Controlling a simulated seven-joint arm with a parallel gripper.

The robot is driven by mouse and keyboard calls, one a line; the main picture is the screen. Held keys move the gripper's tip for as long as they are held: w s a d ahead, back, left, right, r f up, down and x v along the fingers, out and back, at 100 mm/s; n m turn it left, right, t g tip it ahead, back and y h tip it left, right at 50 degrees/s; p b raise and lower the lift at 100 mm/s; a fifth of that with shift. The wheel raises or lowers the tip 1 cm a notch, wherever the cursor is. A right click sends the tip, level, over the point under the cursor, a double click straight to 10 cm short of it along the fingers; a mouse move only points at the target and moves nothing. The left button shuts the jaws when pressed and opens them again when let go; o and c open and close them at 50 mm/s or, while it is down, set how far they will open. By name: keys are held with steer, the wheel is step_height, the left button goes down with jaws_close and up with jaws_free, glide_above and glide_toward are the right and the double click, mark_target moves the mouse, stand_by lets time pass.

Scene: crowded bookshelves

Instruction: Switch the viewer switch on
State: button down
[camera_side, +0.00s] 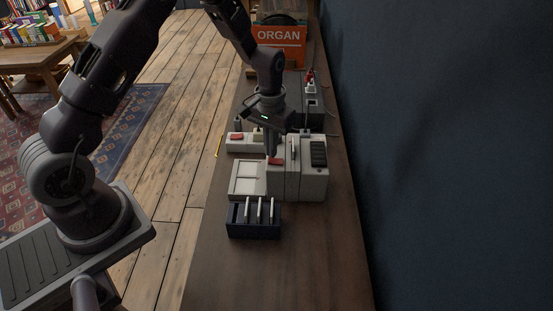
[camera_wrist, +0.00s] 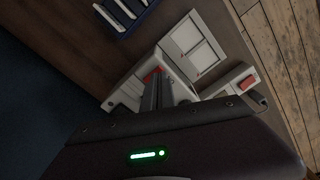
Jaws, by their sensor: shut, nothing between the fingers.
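A pale boxy viewer (camera_side: 310,183) with a flat white panel (camera_side: 247,178) stands on the wooden shelf top. A red switch (camera_side: 275,161) sits on it beside the panel; it also shows in the wrist view (camera_wrist: 152,75). My gripper (camera_side: 272,154) points down with its tips right at this red switch. The fingers are shut and empty, and they partly hide the switch in both views. I cannot tell whether they touch it, or whether the switch is on. A second red switch (camera_side: 237,136) sits on a pale strip just behind the panel; it shows in the wrist view (camera_wrist: 246,83).
A dark blue rack (camera_side: 253,231) with several upright slides stands in front of the viewer. Behind are a dark box (camera_side: 312,113) with plugs and cables, and an orange "ORGAN" box (camera_side: 280,36). A dark wall rises on the right. The near shelf top is clear.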

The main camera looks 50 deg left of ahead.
steer(key=shift+f, duration=0.9)
stand_by(0.5)
steer(key=shift+r, duration=3.5)
steer(key=shift+r, duration=0.1)
step_height(320, 180, up, 7)
steer(key=t, duration=0.1)
glide_above(271, 160)
steer(key=s+d, duration=0.1)
steer(key=s, duration=0.1)
steer(key=s+d+r+m+t, duration=0.1)
steer(key=s+d+r+t, duration=0.15)
steer(key=s+r, duration=0.6)
steer(key=s+d+r+m+t, duration=0.1)
steer(key=s+r, duration=0.1)
steer(key=s, duration=0.6)
steer(key=s+d+r+m+t, duration=0.1)
steer(key=s+r, duration=0.2)
steer(key=s, duration=0.5)
steer(key=shift+s+r, duration=0.2)
steer(key=shift+r, duration=0.1)
